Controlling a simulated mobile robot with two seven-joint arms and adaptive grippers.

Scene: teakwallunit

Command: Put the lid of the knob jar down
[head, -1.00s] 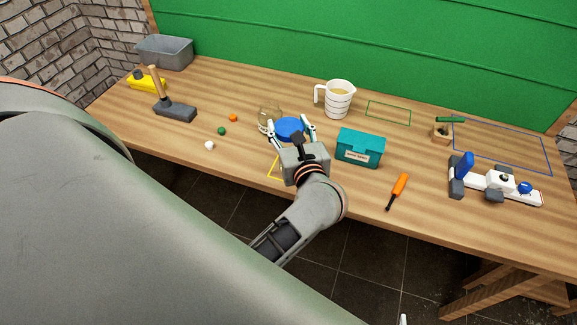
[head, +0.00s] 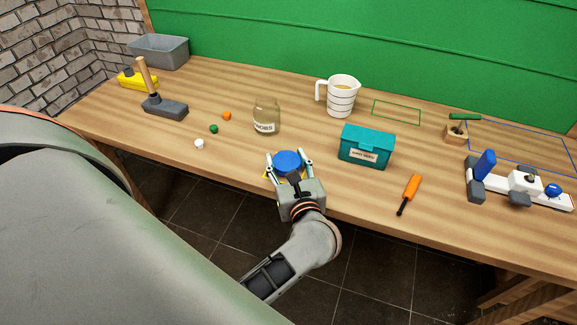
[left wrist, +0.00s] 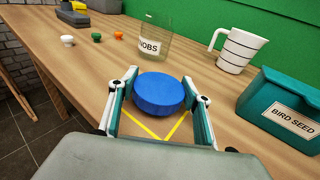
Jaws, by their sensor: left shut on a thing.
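The blue round lid (head: 287,161) is between the fingers of my left gripper (head: 289,168), which is shut on it. It also shows in the left wrist view (left wrist: 159,93), above or at a yellow outline (left wrist: 150,131) on the table near the front edge. Whether the lid touches the table I cannot tell. The knob jar (head: 266,117) is a clear open glass jar with a "KNOBS" label, upright behind the gripper and apart from it. It also stands in the left wrist view (left wrist: 154,40). My right gripper is not in view.
A teal bird seed box (head: 367,147) stands right of the lid, and a white measuring jug (head: 340,96) behind. Small white (head: 199,144), green (head: 214,129) and orange (head: 227,116) knobs lie left of the jar. An orange-handled tool (head: 410,192) lies at right.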

